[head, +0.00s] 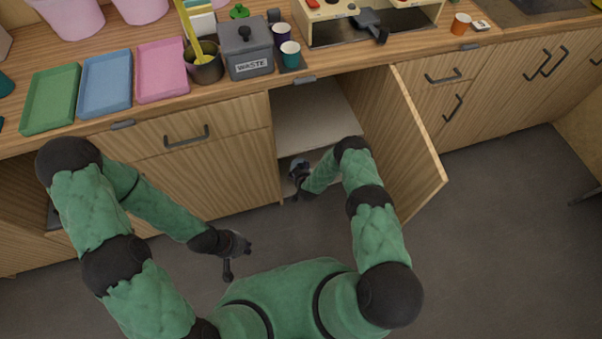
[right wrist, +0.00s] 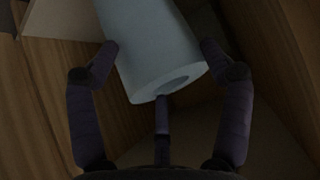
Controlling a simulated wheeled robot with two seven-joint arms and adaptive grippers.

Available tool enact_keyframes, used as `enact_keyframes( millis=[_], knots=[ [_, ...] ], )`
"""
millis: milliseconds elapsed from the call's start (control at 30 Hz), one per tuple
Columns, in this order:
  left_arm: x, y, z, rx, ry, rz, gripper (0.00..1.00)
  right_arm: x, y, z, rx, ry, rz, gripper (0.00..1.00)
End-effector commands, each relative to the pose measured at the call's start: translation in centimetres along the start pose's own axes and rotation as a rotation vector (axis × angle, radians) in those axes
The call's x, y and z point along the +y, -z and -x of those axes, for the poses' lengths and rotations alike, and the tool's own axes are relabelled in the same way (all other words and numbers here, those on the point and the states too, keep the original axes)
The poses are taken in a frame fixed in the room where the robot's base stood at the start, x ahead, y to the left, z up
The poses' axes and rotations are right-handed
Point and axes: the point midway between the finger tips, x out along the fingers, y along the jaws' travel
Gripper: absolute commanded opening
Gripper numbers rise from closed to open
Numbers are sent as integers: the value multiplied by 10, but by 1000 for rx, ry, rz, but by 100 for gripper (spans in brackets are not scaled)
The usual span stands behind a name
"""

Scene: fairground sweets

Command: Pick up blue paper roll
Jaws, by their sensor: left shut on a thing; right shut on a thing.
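The blue paper roll (right wrist: 155,45) shows pale blue-grey in the right wrist view, its hollow end facing the camera. My right gripper (right wrist: 160,65) has its dark fingers around the roll and is shut on it. In the head view my right gripper (head: 299,172) reaches into the open cupboard beneath the counter, and the roll is hard to make out there. My left gripper (head: 232,252) is over the floor in front of the drawers, shut on a small dark thing that I cannot identify.
The cupboard door (head: 408,140) stands open to the right of my right arm. A shelf (head: 315,115) spans the cupboard above my right gripper. The counter (head: 200,103) holds trays, a grey waste bin (head: 246,50) and cups. The grey floor (head: 490,240) at the right is clear.

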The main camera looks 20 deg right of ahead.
Motion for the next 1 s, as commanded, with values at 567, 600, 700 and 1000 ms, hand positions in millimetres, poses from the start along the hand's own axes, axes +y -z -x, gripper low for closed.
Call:
enact_keyframes(
  millis=[567, 600, 700, 1000],
  knots=[
    [0, 0, -1, 0, 0, 0, 0, -8, -28, 6, -51, 17, -4, 100],
    [0, 0, -1, 0, 0, 0, 0, -8, -27, 7, -51, 17, -4, 100],
    [0, 0, -1, 0, 0, 0, 0, -8, -25, 14, -48, 16, -3, 100],
    [0, 0, 0, 0, 0, 0, 0, -5, -16, 56, -34, 13, -1, 100]
  ],
)
